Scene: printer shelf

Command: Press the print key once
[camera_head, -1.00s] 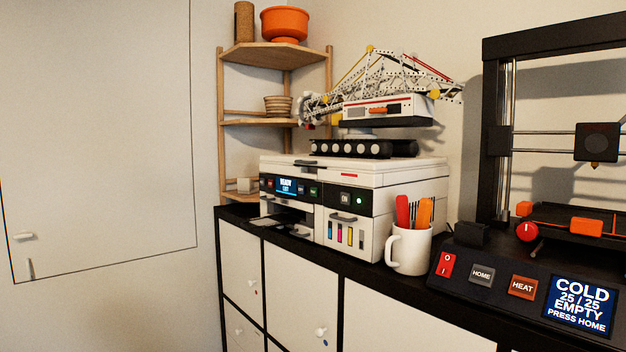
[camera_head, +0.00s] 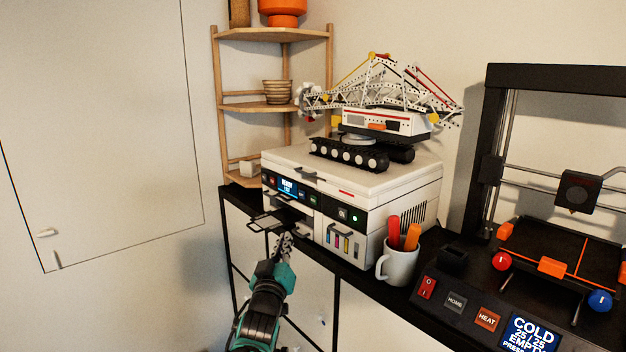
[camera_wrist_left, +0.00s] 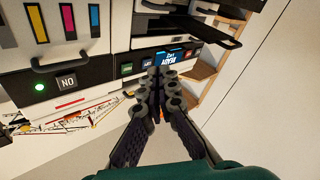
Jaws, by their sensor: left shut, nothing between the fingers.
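The white and black printer (camera_head: 395,190) stands on the cabinet. Its front panel has a lit blue screen (camera_head: 288,187) with small keys beside it, including a green key (camera_head: 314,198); their labels are too small to read, so I cannot tell which is the print key. My left gripper (camera_head: 285,240) is shut and empty, in front of the printer and below the panel in the head view. In the left wrist view the panel appears upside down; the shut fingertips (camera_wrist_left: 160,72) overlap the screen's edge (camera_wrist_left: 172,56), near the green key (camera_wrist_left: 126,68). Contact cannot be told. My right gripper is out of view.
A paper tray (camera_head: 265,222) sticks out of the printer's front. A toy crane (camera_head: 385,122) stands on top. A white mug (camera_head: 398,262) with red and orange handles and a 3D printer (camera_head: 495,160) stand at the right. A wooden corner shelf (camera_head: 275,105) stands behind.

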